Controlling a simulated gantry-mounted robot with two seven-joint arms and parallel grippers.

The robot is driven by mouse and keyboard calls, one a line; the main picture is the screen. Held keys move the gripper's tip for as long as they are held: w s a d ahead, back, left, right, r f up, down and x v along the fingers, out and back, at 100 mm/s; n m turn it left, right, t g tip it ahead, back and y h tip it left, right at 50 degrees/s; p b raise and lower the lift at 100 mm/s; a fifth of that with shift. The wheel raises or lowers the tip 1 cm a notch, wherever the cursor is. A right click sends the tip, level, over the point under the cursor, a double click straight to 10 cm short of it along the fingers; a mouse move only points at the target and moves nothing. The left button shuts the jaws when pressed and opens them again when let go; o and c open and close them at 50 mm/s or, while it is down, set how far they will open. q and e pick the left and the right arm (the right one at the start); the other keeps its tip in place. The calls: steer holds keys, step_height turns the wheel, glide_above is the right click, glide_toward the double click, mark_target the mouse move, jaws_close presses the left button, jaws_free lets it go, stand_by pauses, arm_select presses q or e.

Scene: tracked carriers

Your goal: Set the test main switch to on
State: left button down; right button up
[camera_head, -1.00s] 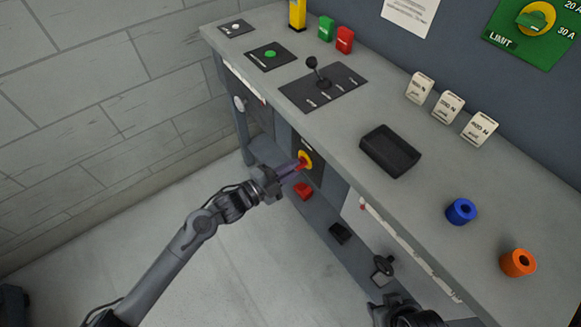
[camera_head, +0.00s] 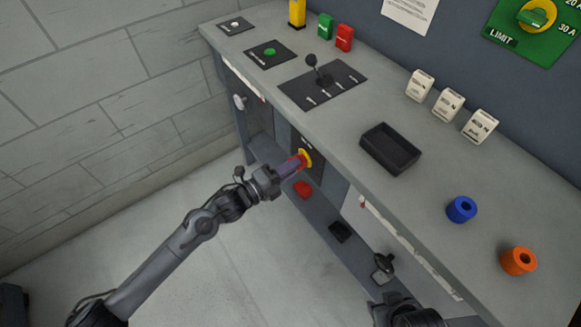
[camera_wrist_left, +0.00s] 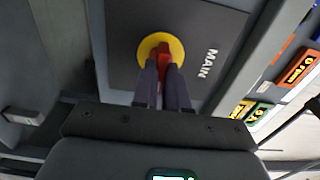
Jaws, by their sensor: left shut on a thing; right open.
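The main switch is a red handle on a round yellow plate (camera_head: 305,157), set on a dark panel in the front of the bench. In the left wrist view the yellow plate (camera_wrist_left: 150,45) sits on the dark panel (camera_wrist_left: 200,22) marked MAIN. My left gripper (camera_head: 293,166) is shut on the red handle (camera_wrist_left: 164,58), its two fingers on either side of it. The fingers hide part of the handle. My right gripper (camera_head: 383,268) is low at the bottom of the head view, by the bench's lower front, holding nothing that I can see.
The bench top (camera_head: 330,125) carries a lever panel (camera_head: 322,87), a black tray (camera_head: 390,148), a blue spool (camera_head: 461,210) and an orange spool (camera_head: 518,261). A red object (camera_head: 302,189) lies on the lower shelf. The floor left of the bench is clear.

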stand_by(0.3)
arm_select(q)
steer(key=c, duration=1.2)
jaws_free()
steer(key=shift+o, duration=0.2)
steer(key=p+v, duration=0.3)
steer(key=v, duration=0.7)
steer(key=shift+s+a+p, duration=0.25)
steer(key=shift+a+p, duration=0.05)
steer(key=shift+p, duration=0.1)
steer(key=shift+a, duration=0.1)
